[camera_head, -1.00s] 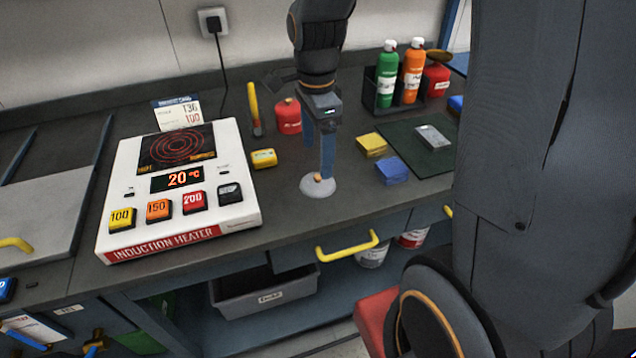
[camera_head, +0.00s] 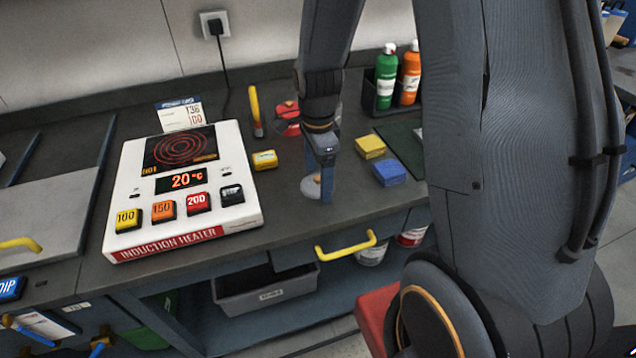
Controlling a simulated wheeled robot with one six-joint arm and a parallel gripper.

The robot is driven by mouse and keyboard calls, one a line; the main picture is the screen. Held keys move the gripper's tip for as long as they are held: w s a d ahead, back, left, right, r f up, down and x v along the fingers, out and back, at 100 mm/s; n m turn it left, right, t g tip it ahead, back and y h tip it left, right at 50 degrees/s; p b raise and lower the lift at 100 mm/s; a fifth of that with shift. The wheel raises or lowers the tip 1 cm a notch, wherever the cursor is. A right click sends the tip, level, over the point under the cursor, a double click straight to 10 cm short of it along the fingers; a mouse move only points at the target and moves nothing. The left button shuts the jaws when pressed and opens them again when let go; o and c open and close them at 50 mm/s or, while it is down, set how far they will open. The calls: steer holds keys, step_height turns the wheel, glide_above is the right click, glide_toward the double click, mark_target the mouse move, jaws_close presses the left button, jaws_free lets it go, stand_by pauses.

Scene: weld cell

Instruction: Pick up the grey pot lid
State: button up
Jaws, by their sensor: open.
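The grey pot lid (camera_head: 309,189) lies flat on the dark bench top, right of the induction heater. It is a pale grey disc, and its small orange knob now barely shows behind my fingers. My gripper (camera_head: 325,186) points down over the lid's right part, with its blue-grey fingers low around or beside the knob. The fingers overlap in this view and hide the right side of the lid. The jaws are open; whether they touch the lid cannot be told.
The white induction heater (camera_head: 240,212) stands left, reading 20 °C. Yellow (camera_head: 370,146) and blue (camera_head: 390,173) blocks lie right of my gripper. A red container (camera_head: 286,122) is behind it, with green (camera_head: 386,80) and orange (camera_head: 410,78) bottles farther right. A yellow drawer handle (camera_head: 346,247) is below.

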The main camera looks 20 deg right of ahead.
steer(key=shift+s, duration=0.1)
steer(key=c, duration=1.2)
